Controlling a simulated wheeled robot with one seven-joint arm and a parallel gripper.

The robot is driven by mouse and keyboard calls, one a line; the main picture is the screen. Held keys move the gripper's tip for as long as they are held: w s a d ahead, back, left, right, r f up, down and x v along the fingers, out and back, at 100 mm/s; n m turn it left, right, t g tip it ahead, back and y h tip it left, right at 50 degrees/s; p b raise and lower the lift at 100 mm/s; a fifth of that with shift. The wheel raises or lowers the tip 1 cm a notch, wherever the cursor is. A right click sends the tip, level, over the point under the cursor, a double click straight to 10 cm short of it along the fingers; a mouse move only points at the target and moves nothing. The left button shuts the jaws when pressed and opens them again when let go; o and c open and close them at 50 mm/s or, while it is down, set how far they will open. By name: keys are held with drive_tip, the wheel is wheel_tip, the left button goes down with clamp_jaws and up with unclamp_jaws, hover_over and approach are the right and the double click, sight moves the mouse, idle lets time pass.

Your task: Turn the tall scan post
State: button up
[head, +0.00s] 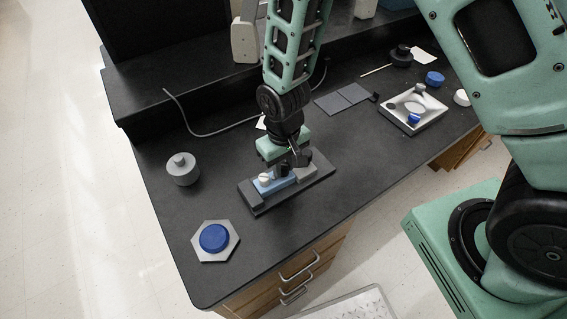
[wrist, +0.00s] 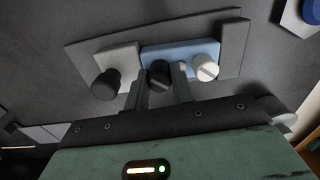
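A dark grey base plate (head: 258,204) carries a blue block (head: 275,183) and a light grey block (head: 307,172). A black slotted post (wrist: 160,76) stands on the blue block, beside a shorter-looking white slotted post (wrist: 206,68). A dark round knob (wrist: 105,85) stands on the grey block. My gripper (wrist: 160,84) points down over the plate. Its two fingers stand on either side of the black post with almost no gap, and seem shut on it. In the head view the fingers are mostly hidden; the white post (head: 264,179) shows clear of them.
A blue disc (head: 214,237) on a hexagonal plate lies near the front corner. A grey knobbed cylinder (head: 182,169) stands at left. A white tray (head: 432,109) with a blue-capped piece, flat grey plates (head: 341,99) and a cable lie farther back. The bench between them is clear.

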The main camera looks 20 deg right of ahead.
sight(283, 163)
drive_tip(key=o, duration=0.4)
drive_tip(key=shift+c, duration=0.2)
wheel_tip(283, 163, up, 17)
drive_tip(key=shift+r, duration=0.2)
idle(0.4)
drive_tip(key=s+r+n, duration=0.2)
drive_tip(key=s, duration=0.6)
drive_tip(key=s+r+n, duration=0.2)
drive_tip(key=s, duration=0.7)
drive_tip(key=shift+s+r+y, duration=0.2)
drive_tip(key=shift+r+y, duration=0.05)
drive_tip(key=shift+y, duration=0.05)
